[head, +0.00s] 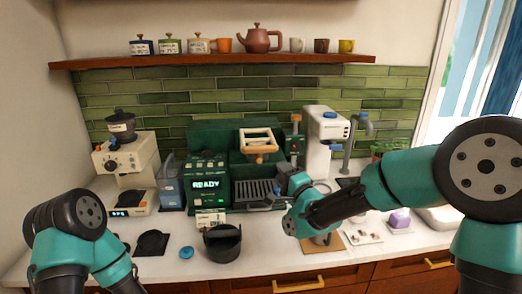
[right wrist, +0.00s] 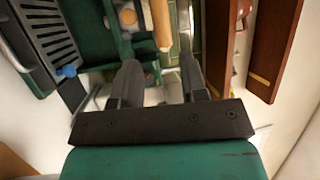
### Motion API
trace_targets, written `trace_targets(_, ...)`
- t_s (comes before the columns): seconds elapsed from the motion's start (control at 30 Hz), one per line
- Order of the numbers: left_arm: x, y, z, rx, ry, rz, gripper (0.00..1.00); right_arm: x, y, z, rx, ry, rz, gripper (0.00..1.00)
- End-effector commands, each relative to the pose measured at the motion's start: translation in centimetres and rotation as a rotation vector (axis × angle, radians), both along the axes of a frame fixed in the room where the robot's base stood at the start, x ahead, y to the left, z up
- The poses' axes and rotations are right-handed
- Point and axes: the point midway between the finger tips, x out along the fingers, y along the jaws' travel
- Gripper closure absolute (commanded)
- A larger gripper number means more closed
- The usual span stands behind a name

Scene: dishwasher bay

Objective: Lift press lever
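The dark green coffee machine (head: 208,185) stands at mid-counter with a lit READY display. A pale wooden bar handle (head: 258,134) sits at its top front. An upright post with a brown knob (head: 296,118) stands at its right side; I cannot tell which is the press lever. My right gripper (head: 287,174) is near the machine's front right. In the right wrist view its two dark fingers (right wrist: 159,78) are apart with nothing between them. A wooden cylinder (right wrist: 162,25) shows beyond the fingertips, beside green machine parts. My left arm is at the lower left; its gripper is not visible.
A grinder (head: 128,160) stands left of the machine, a white unit (head: 325,145) right of it. A black round container (head: 222,243) and a blue disc (head: 186,252) lie in front. A wooden shelf (head: 215,58) with cups and a teapot hangs above.

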Motion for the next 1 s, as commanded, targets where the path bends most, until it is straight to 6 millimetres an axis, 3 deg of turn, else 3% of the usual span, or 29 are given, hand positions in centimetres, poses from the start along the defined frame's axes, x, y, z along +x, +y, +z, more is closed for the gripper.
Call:
trace_targets(0.7,0.0,0.0,0.0,0.000,0.000,0.000,0.57,10.5,5.0,2.1,0.000,0.001,0.000,0.60)
trace_targets(1.0,0.0,0.0,0.0,0.000,0.000,0.000,0.57,12.2,5.8,2.5,0.000,0.001,0.000,0.60)
